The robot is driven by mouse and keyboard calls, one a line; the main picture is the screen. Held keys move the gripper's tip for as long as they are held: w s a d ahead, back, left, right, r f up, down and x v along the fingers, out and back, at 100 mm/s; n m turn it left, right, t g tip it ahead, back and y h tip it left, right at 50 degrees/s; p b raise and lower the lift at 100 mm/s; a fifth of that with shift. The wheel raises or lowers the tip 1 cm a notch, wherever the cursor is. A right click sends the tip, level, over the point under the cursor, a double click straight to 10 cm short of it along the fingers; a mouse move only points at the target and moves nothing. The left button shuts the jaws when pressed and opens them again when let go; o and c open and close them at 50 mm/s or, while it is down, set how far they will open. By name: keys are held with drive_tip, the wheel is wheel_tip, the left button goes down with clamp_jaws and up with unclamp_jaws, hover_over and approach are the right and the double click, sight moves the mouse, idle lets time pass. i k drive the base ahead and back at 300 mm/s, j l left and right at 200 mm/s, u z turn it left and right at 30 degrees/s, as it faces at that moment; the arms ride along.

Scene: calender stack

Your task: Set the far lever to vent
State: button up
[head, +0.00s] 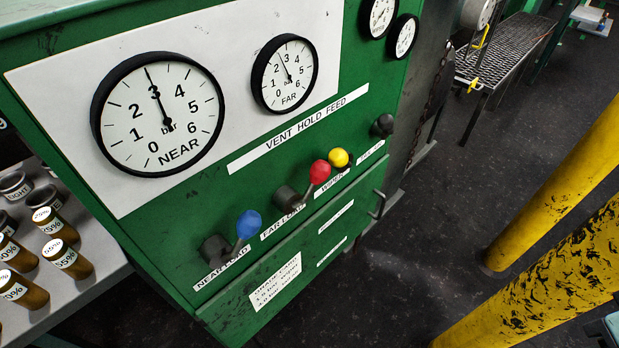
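The far lever (319,172) has a red ball knob and a dark hub, on the green panel above a label that reads FAR LOAD. Its arm points up and to the right from the hub. A strip (287,134) reading VENT HOLD FEED runs above the levers. The FAR gauge (285,75) has its needle between 2 and 3 bar. My gripper is not in view.
The near lever (249,224) with a blue knob is at the lower left, and a yellow knob (339,158) sits close beside the red one. Brown labelled jars (66,258) stand at left. Yellow posts (560,190) rise at right; dark floor lies between.

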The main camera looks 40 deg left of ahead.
sight(320, 170)
drive_tip(key=u, duration=1.45)
drive_tip(key=z, duration=0.7)
drive_tip(key=k+j+z, duration=0.25)
drive_tip(key=z, duration=0.15)
drive_tip(key=k+j+z, duration=0.3)
drive_tip(key=z, duration=0.15)
